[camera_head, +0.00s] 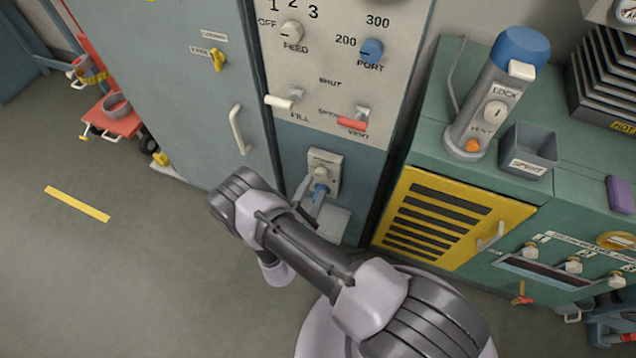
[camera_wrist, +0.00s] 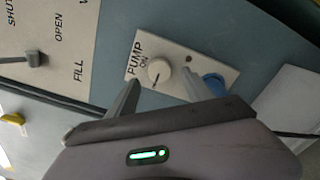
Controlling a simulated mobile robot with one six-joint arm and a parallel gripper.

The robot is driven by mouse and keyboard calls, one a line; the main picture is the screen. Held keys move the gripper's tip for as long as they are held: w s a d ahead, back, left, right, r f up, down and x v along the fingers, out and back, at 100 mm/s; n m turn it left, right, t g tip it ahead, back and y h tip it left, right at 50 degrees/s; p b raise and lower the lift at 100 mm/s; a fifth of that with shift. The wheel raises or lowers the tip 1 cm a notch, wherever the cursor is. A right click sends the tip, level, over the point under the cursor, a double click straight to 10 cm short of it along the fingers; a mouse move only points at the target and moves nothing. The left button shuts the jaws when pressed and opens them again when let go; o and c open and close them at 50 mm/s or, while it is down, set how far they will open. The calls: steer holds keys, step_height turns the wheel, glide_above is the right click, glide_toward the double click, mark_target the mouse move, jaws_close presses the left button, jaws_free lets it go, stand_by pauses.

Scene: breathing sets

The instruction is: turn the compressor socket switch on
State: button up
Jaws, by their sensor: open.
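The socket plate (camera_head: 336,160) is a pale panel low on the blue-green cabinet front. In the wrist view the plate (camera_wrist: 205,63) reads PUMP and ON. Its round cream switch knob (camera_wrist: 159,70) has a dark mark pointing toward the lower left of the picture; I cannot tell for sure which setting this is. A blue plug (camera_wrist: 214,85) sits at the right end of the plate. My gripper (camera_wrist: 160,80) is open, its fingertips on either side of the knob in the picture. Contact cannot be told. The right finger partly covers the plug.
A white FILL handle (camera_head: 280,101) and red VENT handle (camera_head: 352,123) stick out above. A cabinet door handle (camera_head: 238,130) is on the left. A yellow louvred door (camera_head: 435,222) and green bench stand to the right. Open floor (camera_head: 130,260) lies at lower left.

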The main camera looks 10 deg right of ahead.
mark_target(320, 176)
steer(key=shift+b+x, duration=0.35)
steer(key=shift+x, duration=1.65)
steer(key=shift+a, duration=0.1)
jaws_close()
